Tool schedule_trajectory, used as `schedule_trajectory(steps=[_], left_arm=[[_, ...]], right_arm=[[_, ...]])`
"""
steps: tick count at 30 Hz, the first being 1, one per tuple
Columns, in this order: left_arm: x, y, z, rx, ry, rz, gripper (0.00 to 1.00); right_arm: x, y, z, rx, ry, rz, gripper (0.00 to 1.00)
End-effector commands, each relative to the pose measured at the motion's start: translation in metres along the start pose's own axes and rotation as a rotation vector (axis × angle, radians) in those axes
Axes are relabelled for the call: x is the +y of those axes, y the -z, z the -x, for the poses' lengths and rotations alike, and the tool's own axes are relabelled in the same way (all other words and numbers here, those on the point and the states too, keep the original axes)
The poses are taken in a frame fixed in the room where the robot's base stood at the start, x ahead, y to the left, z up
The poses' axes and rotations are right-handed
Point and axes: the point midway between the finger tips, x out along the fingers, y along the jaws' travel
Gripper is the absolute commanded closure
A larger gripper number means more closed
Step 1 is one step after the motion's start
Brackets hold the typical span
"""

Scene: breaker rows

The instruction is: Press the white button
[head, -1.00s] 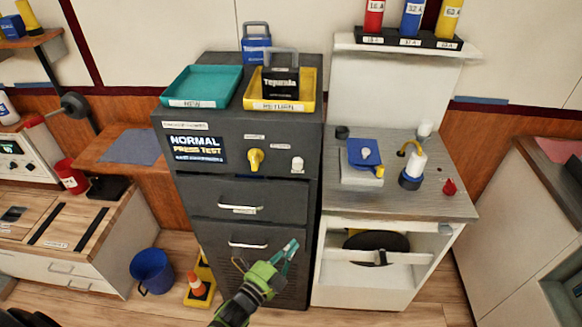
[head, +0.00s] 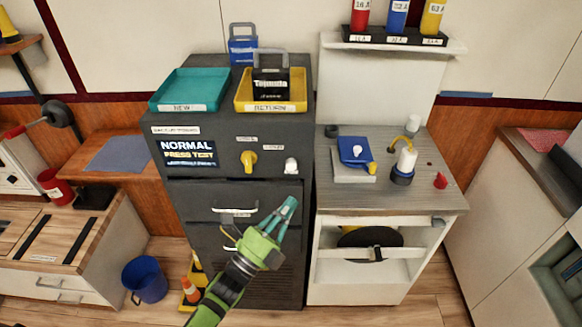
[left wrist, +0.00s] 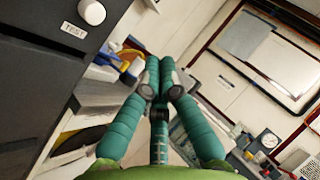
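The white button (head: 291,165) sits on the front of the dark grey cabinet (head: 285,130), right of a yellow knob (head: 249,161). In the left wrist view the white button (left wrist: 92,12) is at the upper left, above a "TEST" label. My left gripper (head: 287,206) has green and teal parts. It is below the button in the head view, in front of the drawers, and apart from the button. In the left wrist view its teal fingers (left wrist: 160,72) come together at the tips with nothing between them. My right gripper is not in view.
The cabinet display (head: 190,153) reads "NORMAL PRESS TEST". A teal tray (head: 190,106) and a yellow tray (head: 243,98) stand on top. A counter (head: 350,197) with a blue device (head: 355,151) is to the right. A blue bucket (head: 146,280) stands on the floor.

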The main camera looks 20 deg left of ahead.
Motion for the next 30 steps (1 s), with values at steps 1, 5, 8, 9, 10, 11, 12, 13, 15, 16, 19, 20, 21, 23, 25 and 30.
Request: schedule_trajectory(steps=[1,5,8,9,10,11,12,13,15,16,19,20,21,23,25,30], left_arm=[[0.003,-0.002,-0.003,0.0,0.001,-0.001,1.0],[0.012,-0.01,-0.013,0.0,0.001,-0.003,1.0],[0.02,-0.017,-0.023,0.001,0.002,-0.003,1.0],[0.023,-0.02,-0.028,0.001,0.002,-0.002,1.0],[0.025,-0.022,-0.03,0.001,0.002,-0.001,1.0],[0.027,-0.024,-0.034,0.0,0.002,-0.001,1.0],[0.03,-0.027,-0.037,0.0,0.001,-0.002,1.0],[0.032,-0.029,-0.04,0.0,0.001,-0.002,1.0],[0.037,-0.033,-0.045,0.001,0.002,-0.001,1.0],[0.038,-0.034,-0.047,0.001,0.002,-0.001,1.0],[0.041,-0.038,-0.053,0.0,0.0,-0.001,1.0],[0.042,-0.04,-0.054,0.0,0.0,0.0,1.0],[0.043,-0.041,-0.056,0.0,0.0,0.0,1.0],[0.043,-0.042,-0.057,0.0,-0.001,0.001,1.0],[0.043,-0.043,-0.058,0.0,-0.001,0.001,1.0],[0.043,-0.043,-0.059,0.0,-0.001,0.001,1.0]], right_arm=[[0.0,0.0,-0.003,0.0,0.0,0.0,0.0],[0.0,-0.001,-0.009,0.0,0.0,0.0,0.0],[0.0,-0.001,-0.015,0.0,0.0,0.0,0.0],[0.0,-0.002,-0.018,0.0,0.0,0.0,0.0],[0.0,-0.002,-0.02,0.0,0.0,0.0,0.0],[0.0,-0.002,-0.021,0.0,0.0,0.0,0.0],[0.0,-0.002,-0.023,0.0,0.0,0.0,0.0],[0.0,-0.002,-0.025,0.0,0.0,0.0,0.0],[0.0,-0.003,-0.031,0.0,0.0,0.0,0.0],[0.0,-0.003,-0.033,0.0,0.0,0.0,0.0],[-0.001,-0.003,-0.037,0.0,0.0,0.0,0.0],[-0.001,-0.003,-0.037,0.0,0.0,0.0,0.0],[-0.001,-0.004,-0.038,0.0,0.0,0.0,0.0],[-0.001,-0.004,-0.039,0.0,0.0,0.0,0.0],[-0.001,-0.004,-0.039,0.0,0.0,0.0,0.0],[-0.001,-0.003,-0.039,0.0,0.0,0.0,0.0]])
